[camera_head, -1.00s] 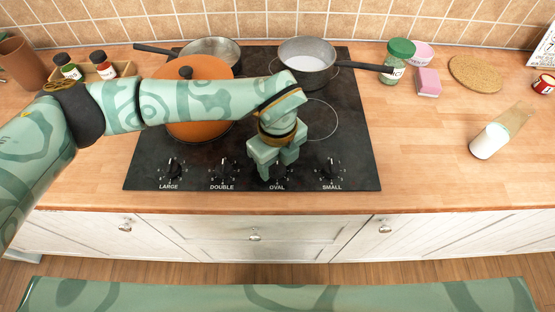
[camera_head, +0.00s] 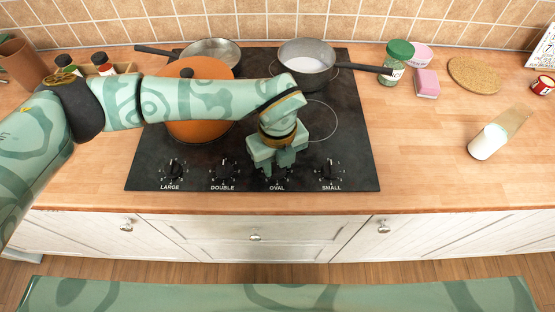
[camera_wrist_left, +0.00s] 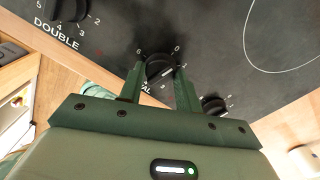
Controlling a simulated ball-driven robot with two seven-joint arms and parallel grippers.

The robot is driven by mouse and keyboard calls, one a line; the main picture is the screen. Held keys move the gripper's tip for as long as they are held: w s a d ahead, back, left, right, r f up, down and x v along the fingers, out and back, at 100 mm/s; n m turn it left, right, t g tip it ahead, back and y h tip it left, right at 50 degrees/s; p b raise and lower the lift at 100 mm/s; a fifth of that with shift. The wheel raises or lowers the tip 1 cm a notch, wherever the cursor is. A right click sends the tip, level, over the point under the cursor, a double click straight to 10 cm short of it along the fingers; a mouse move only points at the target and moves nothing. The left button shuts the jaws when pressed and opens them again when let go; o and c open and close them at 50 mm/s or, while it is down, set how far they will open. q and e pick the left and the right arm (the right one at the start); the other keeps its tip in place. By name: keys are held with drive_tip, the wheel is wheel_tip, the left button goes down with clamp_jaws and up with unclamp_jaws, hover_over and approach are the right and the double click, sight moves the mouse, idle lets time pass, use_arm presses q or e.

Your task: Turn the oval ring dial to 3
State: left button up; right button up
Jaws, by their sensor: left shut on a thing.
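The black oval ring dial (camera_wrist_left: 160,70) sits on the cooktop panel, with its printed numbers partly visible around it in the left wrist view. In the head view the dial is mostly hidden behind my gripper, just above the OVAL label (camera_head: 277,188). My left gripper (camera_wrist_left: 160,88) is shut on the dial, one finger on each side of it. It also shows in the head view (camera_head: 277,168), pointing down at the panel. In the wrist view the gripper is rotated relative to the panel's lettering. My right gripper is not in view.
The LARGE dial (camera_head: 173,169), DOUBLE dial (camera_head: 223,172) and SMALL dial (camera_head: 331,170) stand in the same row. An orange lidded pot (camera_head: 200,132) sits under my left forearm. A saucepan (camera_head: 308,66) and a frying pan (camera_head: 212,50) stand behind.

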use_arm(q)
drive_tip(key=m, duration=0.2)
drive_tip(key=shift+r+m, duration=0.1)
drive_tip(key=shift+m, duration=0.3)
drive_tip(key=m, duration=0.3)
drive_tip(key=shift+m+p, duration=0.3)
drive_tip(key=shift+p, duration=0.1)
drive_tip(key=m, duration=0.6)
drive_tip(key=shift+w, duration=0.1)
drive_tip(key=m, duration=0.5)
drive_tip(key=shift+m+b, duration=0.3)
drive_tip(key=shift+m, duration=0.1)
drive_tip(key=m+b, duration=0.1)
drive_tip(key=m, duration=0.4)
drive_tip(key=shift+m, duration=0.4)
drive_tip(key=o, duration=1)
drive_tip(key=shift+c, duration=0.2)
